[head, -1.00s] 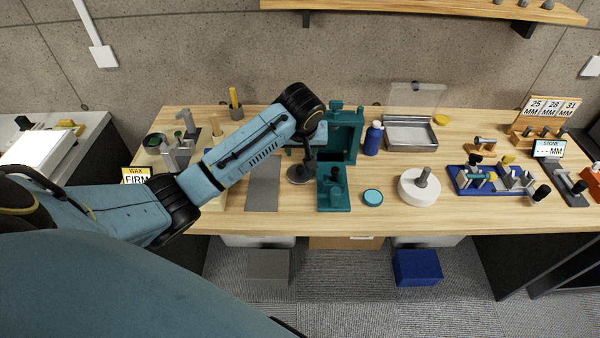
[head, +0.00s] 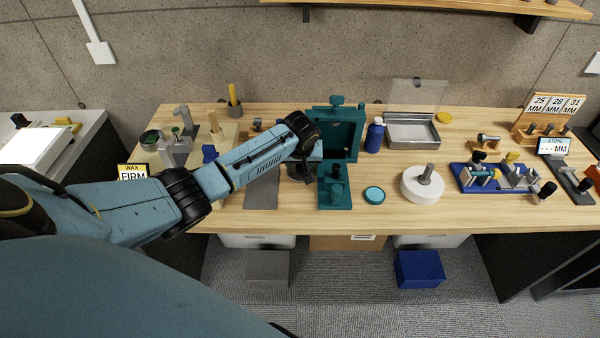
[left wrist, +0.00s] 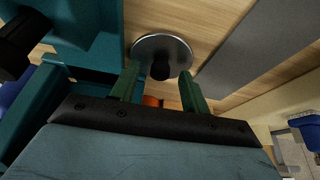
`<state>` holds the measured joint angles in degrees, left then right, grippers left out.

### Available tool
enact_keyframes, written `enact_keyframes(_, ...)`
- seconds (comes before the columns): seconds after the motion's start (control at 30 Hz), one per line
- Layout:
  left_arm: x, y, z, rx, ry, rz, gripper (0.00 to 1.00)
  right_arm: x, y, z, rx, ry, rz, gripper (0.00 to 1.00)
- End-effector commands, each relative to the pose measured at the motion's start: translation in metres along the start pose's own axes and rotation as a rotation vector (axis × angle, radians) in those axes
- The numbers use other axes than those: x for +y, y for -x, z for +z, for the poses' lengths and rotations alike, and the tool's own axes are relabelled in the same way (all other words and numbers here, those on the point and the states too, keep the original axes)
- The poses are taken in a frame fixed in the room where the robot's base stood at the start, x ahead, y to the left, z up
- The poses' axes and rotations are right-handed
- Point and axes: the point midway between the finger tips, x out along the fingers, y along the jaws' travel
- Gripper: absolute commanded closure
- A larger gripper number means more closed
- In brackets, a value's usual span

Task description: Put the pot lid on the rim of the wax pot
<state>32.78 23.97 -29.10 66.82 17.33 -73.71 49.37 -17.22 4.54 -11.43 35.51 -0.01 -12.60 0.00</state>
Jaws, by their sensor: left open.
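The pot lid is a round, shiny grey disc (left wrist: 150,48) with a black knob, close ahead of my left gripper in the left wrist view. My left gripper (left wrist: 160,76) is open, its two green fingers apart with the knob between their tips. In the head view my left gripper (head: 304,158) is over a dark round object (head: 299,174) between the grey mat and the teal machine. The wrist hides much of it. I cannot clearly make out the wax pot; a small orange patch (left wrist: 152,101) shows between the fingers. My right gripper is out of view.
The teal machine (head: 336,192) stands close on the right of the gripper. A grey mat (head: 262,193) lies left. A teal round cap (head: 374,195), a blue bottle (head: 374,136) and a white wheel (head: 422,186) stand farther right. The bench front between has bare wood.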

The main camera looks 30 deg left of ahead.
Motion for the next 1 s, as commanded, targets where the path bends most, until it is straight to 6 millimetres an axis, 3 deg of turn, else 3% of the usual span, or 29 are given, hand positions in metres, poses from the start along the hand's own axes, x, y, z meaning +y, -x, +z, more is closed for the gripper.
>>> enact_keyframes(0.3,0.0001,-0.0056,0.0,0.001,-0.001,0.0,0.54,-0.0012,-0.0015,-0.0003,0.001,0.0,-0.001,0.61)
enact_keyframes(0.67,0.0001,-0.0055,0.0002,0.001,-0.001,0.0,1.0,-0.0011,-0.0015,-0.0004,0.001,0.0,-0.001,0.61)
enact_keyframes(1.0,0.0003,-0.0028,-0.0012,0.001,-0.001,0.001,1.0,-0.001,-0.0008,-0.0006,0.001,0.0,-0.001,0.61)
